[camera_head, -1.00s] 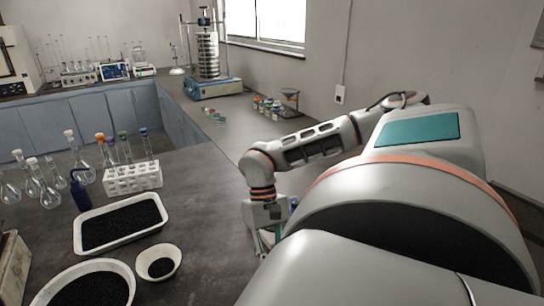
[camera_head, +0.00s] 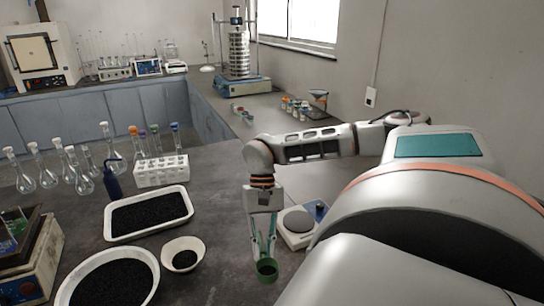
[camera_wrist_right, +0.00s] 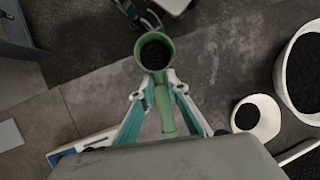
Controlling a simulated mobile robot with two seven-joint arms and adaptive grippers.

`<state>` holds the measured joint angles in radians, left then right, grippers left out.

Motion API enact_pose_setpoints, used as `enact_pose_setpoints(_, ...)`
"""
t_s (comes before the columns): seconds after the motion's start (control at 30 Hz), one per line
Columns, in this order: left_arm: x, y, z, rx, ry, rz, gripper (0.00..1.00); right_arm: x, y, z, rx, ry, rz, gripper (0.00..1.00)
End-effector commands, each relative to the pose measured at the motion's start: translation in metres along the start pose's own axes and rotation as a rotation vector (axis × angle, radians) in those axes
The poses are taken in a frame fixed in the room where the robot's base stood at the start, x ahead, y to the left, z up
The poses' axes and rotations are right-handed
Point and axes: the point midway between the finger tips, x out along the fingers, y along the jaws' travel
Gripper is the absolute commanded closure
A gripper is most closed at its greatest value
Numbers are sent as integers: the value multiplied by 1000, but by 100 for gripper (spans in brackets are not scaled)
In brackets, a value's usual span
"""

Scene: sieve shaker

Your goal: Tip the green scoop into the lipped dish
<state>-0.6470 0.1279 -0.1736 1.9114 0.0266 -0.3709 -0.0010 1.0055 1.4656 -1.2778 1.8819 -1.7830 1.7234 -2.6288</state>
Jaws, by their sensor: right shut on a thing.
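My right gripper (camera_head: 264,245) is shut on the handle of the green scoop (camera_head: 266,271), which hangs over the front of the bench. In the right wrist view the scoop's cup (camera_wrist_right: 154,51) is upright, mouth toward the camera, with dark grains inside. Its handle runs between the fingertips (camera_wrist_right: 160,92). The small white lipped dish (camera_head: 168,248) stands on the bench left of the scoop, apart from it, with dark grains in it. In the right wrist view the dish (camera_wrist_right: 266,124) is at the right. My left gripper is not in view.
A large round white bowl (camera_head: 150,259) and a white tray (camera_head: 112,233), both with black grains, stand near the dish. A balance (camera_head: 297,236) is right of the gripper. A white rack (camera_head: 160,172) and flasks stand behind. Bare bench lies between dish and scoop.

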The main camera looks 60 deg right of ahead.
Motion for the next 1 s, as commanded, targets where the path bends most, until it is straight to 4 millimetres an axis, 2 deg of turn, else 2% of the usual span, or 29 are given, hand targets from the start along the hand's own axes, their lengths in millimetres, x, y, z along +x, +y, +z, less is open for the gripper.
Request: enact_pose_setpoints(1.0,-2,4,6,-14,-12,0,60,-24,-62,-65,113,14,-57,100)
